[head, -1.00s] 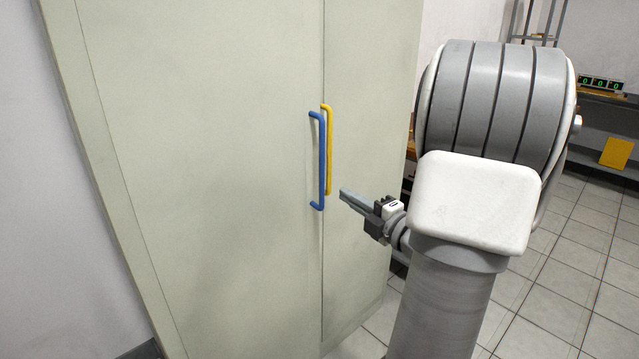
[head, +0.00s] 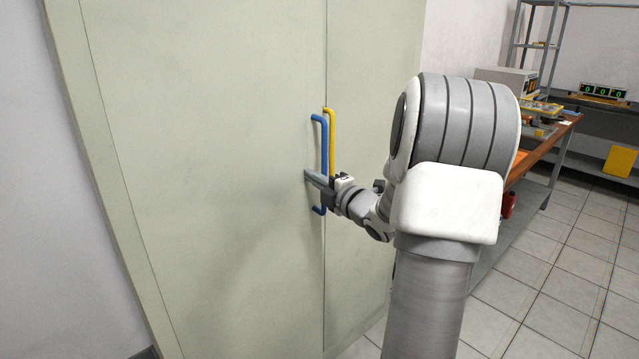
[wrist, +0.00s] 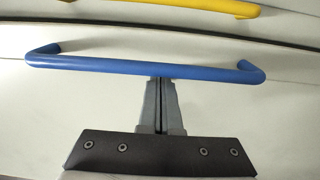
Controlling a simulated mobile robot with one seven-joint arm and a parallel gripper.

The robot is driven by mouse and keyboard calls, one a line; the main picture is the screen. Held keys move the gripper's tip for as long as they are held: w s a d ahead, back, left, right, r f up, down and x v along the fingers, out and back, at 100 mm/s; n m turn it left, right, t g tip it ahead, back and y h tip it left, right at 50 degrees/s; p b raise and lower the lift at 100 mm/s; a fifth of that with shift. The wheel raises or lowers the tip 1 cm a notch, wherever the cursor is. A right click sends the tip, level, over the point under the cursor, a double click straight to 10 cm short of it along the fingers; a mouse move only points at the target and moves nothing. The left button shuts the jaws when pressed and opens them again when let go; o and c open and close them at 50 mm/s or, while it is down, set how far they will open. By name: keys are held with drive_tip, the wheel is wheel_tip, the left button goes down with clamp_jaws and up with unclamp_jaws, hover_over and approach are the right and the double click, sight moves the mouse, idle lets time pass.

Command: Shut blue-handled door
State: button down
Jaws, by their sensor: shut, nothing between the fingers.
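The blue handle (head: 324,140) is an upright bar on the cabinet's large left door (head: 210,130). That door looks flush or nearly flush with the right door (head: 365,90); I cannot tell whether a small gap is left. My gripper (head: 308,178) is shut and empty. It reaches across the lower half of the blue handle, with its tips just left of it. In the wrist view the blue handle (wrist: 145,65) runs across the picture, and my closed fingertips (wrist: 160,82) meet its lower edge. I cannot tell whether they touch the handle or the door.
A yellow handle (head: 331,125) on the right door stands close beside the blue one; it also shows in the wrist view (wrist: 225,6). A wooden-topped bench (head: 560,135) with equipment stands behind my arm at right. Tiled floor is open at the lower right.

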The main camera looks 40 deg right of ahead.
sight(302, 170)
drive_tip(key=w, duration=0.1)
drive_tip(key=w+b, duration=0.1)
drive_tip(key=w, duration=0.3)
drive_tip(key=shift+r+b, duration=0.3)
drive_tip(key=shift+r, duration=0.05)
idle(0.3)
drive_tip(key=shift+s+f, duration=0.2)
